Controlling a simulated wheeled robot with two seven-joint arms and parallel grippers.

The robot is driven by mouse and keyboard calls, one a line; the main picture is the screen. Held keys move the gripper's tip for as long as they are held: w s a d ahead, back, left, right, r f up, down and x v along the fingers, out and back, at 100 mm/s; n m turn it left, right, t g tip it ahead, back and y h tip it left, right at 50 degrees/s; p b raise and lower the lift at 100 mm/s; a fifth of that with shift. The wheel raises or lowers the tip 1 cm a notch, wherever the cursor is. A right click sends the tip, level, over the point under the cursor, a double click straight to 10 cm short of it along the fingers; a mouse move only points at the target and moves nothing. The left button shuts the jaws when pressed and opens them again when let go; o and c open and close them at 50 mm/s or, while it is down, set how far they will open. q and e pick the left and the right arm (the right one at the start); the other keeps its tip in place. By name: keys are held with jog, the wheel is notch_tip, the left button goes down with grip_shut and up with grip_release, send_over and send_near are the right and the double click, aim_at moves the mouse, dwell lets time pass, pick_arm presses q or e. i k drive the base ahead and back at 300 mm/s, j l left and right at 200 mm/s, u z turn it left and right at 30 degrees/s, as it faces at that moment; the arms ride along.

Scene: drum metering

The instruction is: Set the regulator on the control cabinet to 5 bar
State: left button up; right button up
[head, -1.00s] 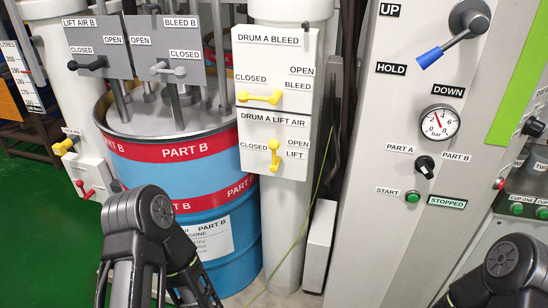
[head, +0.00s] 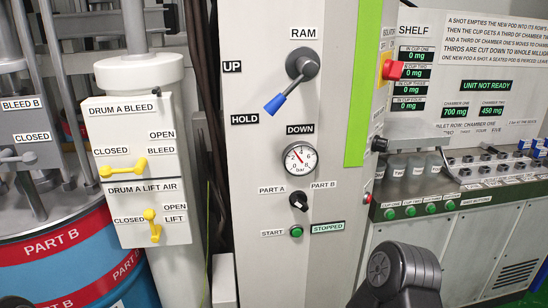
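The control cabinet (head: 260,200) is a tall pale grey panel in the middle of the head view. On its front is a round pressure gauge (head: 300,158) marked bar; its red needle leans up and left of centre, and the exact reading is too small to tell. A black knob (head: 379,144) sticks out from the cabinet's right side at about gauge height; no label names it as the regulator. A black part of my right arm shows at the bottom right, well below the knob. Neither gripper shows.
The RAM lever (head: 288,90) with a blue grip, the PART A/PART B switch (head: 299,201) and a green START button (head: 296,231) are also on the cabinet. A red knob (head: 393,69) sits above right. A bench with cups (head: 415,167) stands right; drum B (head: 80,260) stands left.

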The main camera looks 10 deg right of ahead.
aim_at(379, 145)
jog(key=l+z, duration=0.1)
jog(key=l, duration=4.3)
jog(key=z, duration=0.05)
